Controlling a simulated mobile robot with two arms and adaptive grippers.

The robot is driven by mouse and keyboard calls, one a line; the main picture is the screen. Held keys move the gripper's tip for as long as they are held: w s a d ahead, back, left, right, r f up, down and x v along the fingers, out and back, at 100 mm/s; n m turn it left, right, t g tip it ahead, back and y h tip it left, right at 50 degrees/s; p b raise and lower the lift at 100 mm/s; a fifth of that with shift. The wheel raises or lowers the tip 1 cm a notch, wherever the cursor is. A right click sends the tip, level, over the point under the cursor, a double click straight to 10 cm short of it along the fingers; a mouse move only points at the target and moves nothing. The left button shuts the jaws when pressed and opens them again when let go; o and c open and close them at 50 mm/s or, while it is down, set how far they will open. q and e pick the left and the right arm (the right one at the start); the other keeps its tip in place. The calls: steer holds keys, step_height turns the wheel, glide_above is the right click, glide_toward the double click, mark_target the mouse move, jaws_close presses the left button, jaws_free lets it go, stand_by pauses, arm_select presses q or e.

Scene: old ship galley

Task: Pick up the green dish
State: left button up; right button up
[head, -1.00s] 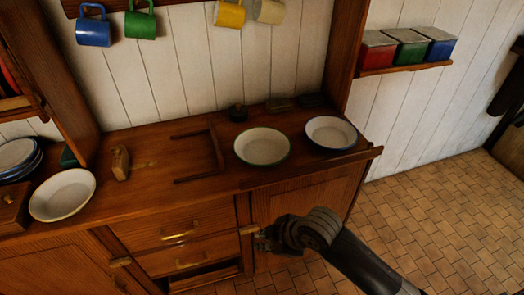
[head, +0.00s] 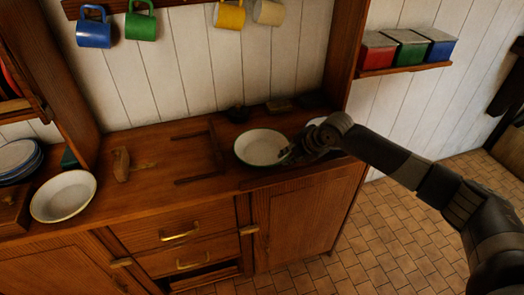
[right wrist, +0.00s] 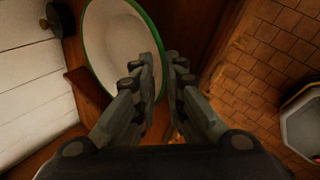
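The green dish (head: 260,147) is a white bowl with a green rim, standing upright on the wooden counter. My right gripper (head: 290,155) is at its right edge in the head view. In the right wrist view, the green dish (right wrist: 112,38) lies ahead, its near rim running between the fingertips of my right gripper (right wrist: 161,62). One finger is over the bowl's inside, the other outside it. The fingers are close together with a narrow gap; whether they press on the rim does not show. My left gripper is not in view.
A blue-rimmed dish (head: 317,121) behind my right arm is mostly hidden. Another white dish (head: 63,196) stands on the left. A wooden frame (head: 214,150) lies left of the green dish. A small dark pot (head: 237,113) stands behind. Mugs hang above.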

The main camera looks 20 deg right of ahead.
mark_target(281, 160)
steer(key=shift+x, duration=0.8)
steer(key=shift+w+a+f+p, duration=0.2)
steer(key=shift+f+p, duration=0.1)
steer(key=shift+p, duration=0.1)
steer(key=p+x, duration=0.1)
steer(key=x, duration=0.2)
steer(key=shift+a+f, duration=0.1)
steer(key=shift+f, duration=0.05)
steer(key=shift+w+a+f, duration=0.1)
steer(key=shift+w+f, duration=0.25)
steer(key=shift+f, duration=0.15)
jaws_close()
